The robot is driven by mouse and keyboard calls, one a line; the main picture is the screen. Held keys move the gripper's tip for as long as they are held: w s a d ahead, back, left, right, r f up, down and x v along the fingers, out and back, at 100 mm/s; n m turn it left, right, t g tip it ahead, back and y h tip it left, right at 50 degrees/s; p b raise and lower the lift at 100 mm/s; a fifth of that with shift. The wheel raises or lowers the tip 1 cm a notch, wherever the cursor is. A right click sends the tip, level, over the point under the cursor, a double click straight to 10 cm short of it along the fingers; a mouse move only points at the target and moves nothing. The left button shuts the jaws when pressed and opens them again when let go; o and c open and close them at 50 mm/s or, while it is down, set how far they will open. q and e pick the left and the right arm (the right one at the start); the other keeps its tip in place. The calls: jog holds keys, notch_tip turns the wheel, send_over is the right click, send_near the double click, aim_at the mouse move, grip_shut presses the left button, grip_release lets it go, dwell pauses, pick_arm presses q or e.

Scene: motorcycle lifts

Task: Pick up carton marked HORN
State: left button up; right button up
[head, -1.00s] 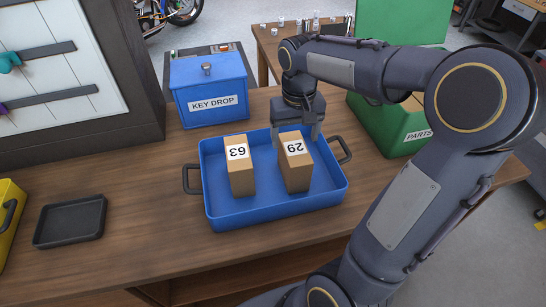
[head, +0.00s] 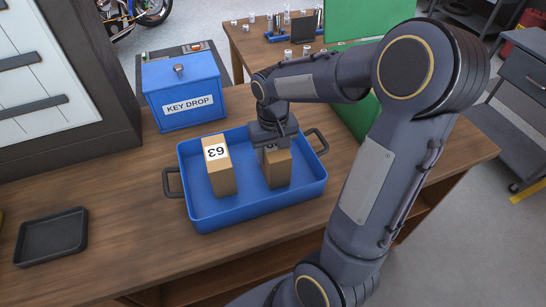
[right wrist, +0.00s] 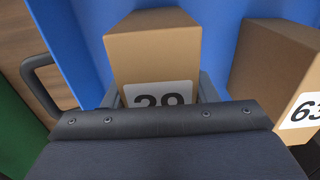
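No carton that I can see reads HORN. Two tan cartons stand in a blue tray (head: 215,217): one marked 63 (head: 221,181) on the left, and one on the right (head: 277,171) whose label reads 29 in the right wrist view (right wrist: 152,60). My right gripper (head: 272,150) is down over the top of the 29 carton. Its fingers (right wrist: 160,90) lie on either side of that carton; whether they press on it is unclear. The carton still stands in the tray. The 63 carton is apart from the gripper (right wrist: 275,75). My left gripper is out of view.
A blue KEY DROP box (head: 182,90) stands behind the tray. A green container (head: 365,118) is behind my right arm. A black tray (head: 50,238) lies at the left. The wooden bench top (head: 120,190) between is clear.

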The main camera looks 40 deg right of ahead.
jog(key=c, duration=0.5)
jog(key=shift+c, duration=0.2)
jog(key=shift+r, duration=0.15)
